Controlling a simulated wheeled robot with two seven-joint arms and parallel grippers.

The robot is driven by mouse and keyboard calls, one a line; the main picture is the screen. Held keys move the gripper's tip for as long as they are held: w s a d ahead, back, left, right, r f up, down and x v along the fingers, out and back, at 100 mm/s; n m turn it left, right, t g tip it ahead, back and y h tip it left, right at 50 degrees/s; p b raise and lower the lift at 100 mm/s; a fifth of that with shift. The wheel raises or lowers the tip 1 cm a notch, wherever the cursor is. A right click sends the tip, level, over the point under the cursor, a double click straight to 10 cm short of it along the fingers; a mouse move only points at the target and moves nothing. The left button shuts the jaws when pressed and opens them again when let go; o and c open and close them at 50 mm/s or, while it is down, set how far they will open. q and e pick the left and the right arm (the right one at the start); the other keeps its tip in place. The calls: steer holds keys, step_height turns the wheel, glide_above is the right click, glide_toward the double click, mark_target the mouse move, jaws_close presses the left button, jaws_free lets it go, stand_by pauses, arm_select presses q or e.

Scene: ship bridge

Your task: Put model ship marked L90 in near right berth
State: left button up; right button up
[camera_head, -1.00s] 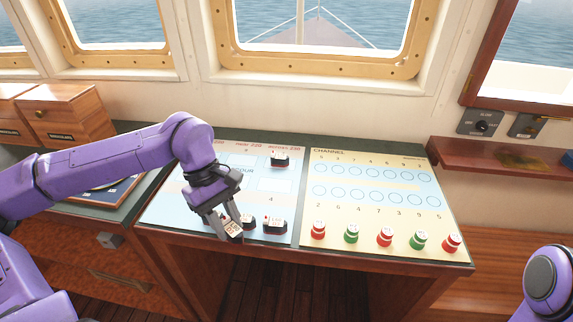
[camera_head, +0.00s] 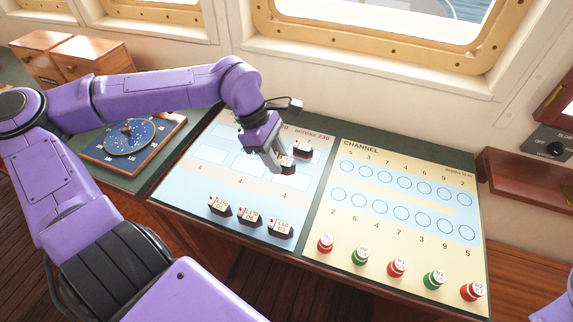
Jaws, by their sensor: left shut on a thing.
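My left gripper (camera_head: 277,165) points down and is shut on a small dark model ship (camera_head: 288,167) with a white top. The ship is at the near right berth (camera_head: 286,184), a pale rectangle on the blue chart; I cannot tell whether it touches the board. Its marking is too small to read, and the fingers hide part of it. Another model ship (camera_head: 302,150) sits just beyond it, in the far right berth. My right gripper is out of view.
Three more model ships (camera_head: 219,207), (camera_head: 249,216), (camera_head: 281,229) stand along the chart's front edge. The yellow channel board (camera_head: 405,200) lies to the right with several red and green buoys at its front. The near middle berth (camera_head: 248,168) and near left berth (camera_head: 208,155) are empty.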

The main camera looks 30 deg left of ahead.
mark_target(291, 179)
arm_select(q)
steer(key=f, duration=0.1)
steer(key=w+f+b, duration=0.2)
steer(key=shift+a+f, duration=0.2)
steer(key=shift+f, duration=0.2)
steer(key=shift+w+a+f, duration=0.1)
steer(key=shift+w+f, duration=0.9)
steer(key=shift+w, duration=0.2)
step_height(291, 179, down, 2)
steer(key=shift+f+p, duration=0.25)
steer(key=shift+p, duration=0.35)
steer(key=shift+f, duration=0.25)
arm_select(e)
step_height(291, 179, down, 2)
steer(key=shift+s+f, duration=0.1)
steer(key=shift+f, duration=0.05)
arm_select(q)
steer(key=shift+f, duration=0.1)
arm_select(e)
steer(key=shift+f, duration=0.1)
arm_select(q)
steer(key=o, duration=1)
steer(key=shift+f, duration=0.1)
steer(key=shift+o, duration=0.2)
